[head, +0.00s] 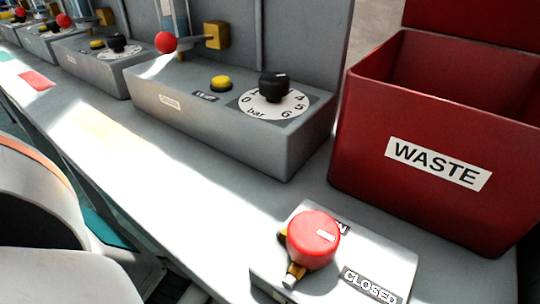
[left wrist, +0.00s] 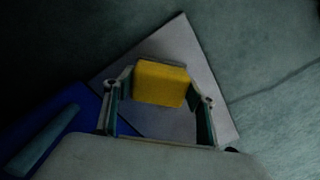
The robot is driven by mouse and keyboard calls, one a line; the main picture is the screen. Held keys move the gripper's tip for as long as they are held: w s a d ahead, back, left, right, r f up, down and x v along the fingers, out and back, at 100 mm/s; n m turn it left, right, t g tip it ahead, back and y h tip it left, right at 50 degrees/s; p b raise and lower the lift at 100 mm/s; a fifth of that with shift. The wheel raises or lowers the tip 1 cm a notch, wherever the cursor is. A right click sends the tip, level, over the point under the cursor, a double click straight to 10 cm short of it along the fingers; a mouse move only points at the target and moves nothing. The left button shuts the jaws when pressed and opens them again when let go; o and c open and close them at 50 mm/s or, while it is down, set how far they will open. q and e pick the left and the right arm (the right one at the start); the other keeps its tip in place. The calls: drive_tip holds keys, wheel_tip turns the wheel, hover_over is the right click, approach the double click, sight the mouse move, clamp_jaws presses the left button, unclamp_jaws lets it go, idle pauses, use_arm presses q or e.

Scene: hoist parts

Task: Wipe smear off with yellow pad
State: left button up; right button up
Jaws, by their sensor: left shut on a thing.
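The yellow pad (left wrist: 160,83) is held between the fingers of my left gripper (left wrist: 160,100) in the left wrist view. Behind it is a grey square plate (left wrist: 205,65), set at an angle; I cannot tell whether the pad touches it. No smear can be made out on the plate, which is dim and partly covered by the pad. In the head view neither gripper shows, and no clear smear is seen.
A grey bench (head: 150,185) carries control boxes with dials (head: 270,107), a red WASTE bin (head: 435,190) and a red knob (head: 313,238) on a plate marked CLOSED. Red (head: 37,80) and pale yellow (head: 100,128) patches lie along the bench. A blue object (left wrist: 70,120) is left of my left gripper.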

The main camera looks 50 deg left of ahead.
use_arm(q)
drive_tip(key=a, duration=0.2)
drive_tip(key=s+a, duration=0.1)
drive_tip(key=a, duration=0.3)
drive_tip(key=shift+s+a+f+p, duration=0.1)
drive_tip(key=shift+s+a+p, duration=0.15)
drive_tip(key=shift+a+p, duration=0.1)
drive_tip(key=shift+s+a+f, duration=0.1)
drive_tip(key=shift+s+a, duration=0.1)
drive_tip(key=shift+a, duration=0.1)
drive_tip(key=shift+w+d, duration=0.3)
drive_tip(key=shift+d, duration=0.95)
drive_tip(key=shift+w+d, duration=0.35)
drive_tip(key=shift+d, duration=0.9)
drive_tip(key=shift+w+d, duration=0.3)
drive_tip(key=shift+d, duration=0.95)
